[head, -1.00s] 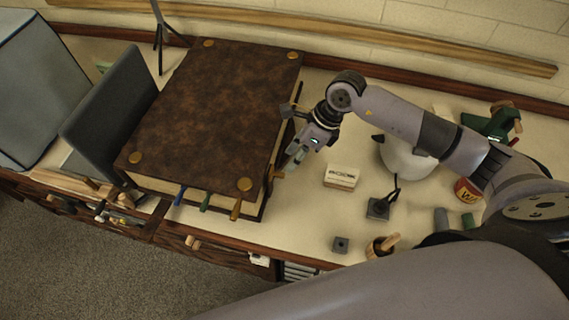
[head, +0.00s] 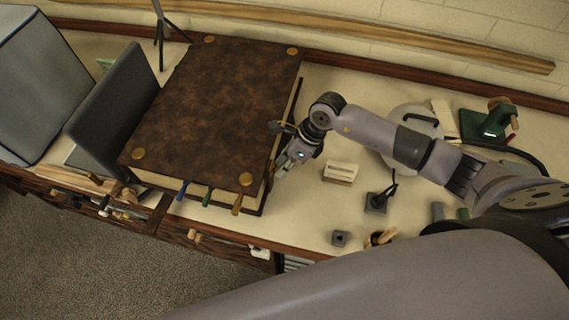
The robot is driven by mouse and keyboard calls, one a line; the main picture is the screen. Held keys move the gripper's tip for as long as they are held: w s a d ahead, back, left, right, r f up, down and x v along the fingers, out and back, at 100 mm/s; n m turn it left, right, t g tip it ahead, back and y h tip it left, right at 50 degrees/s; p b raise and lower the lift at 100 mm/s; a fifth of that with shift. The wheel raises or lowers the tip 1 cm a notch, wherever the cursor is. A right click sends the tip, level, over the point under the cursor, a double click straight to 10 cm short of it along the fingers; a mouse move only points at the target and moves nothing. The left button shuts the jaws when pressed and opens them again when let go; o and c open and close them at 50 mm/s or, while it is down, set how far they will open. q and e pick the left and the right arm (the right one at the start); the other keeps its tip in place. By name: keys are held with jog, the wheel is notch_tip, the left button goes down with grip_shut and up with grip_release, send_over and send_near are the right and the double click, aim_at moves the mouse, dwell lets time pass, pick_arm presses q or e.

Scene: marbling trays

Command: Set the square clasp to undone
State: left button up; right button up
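A large book with a mottled brown cover and brass corner studs (head: 215,105) lies shut on the bench. My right gripper (head: 281,166) is at the book's right edge, with its fingers pointing down and left beside the page block. The square clasp cannot be made out clearly; the gripper and the cover's edge hide much of that side. I cannot tell whether the fingers touch anything or how far apart they are. My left gripper is not in view.
Coloured ribbon tabs (head: 208,197) hang from the book's front edge. A small box (head: 341,172), a dark square block (head: 340,238) and a dark corded block (head: 376,202) stand to the right. A grey panel (head: 112,112) stands left of the book.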

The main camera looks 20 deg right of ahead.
grip_shut()
dwell(0.3)
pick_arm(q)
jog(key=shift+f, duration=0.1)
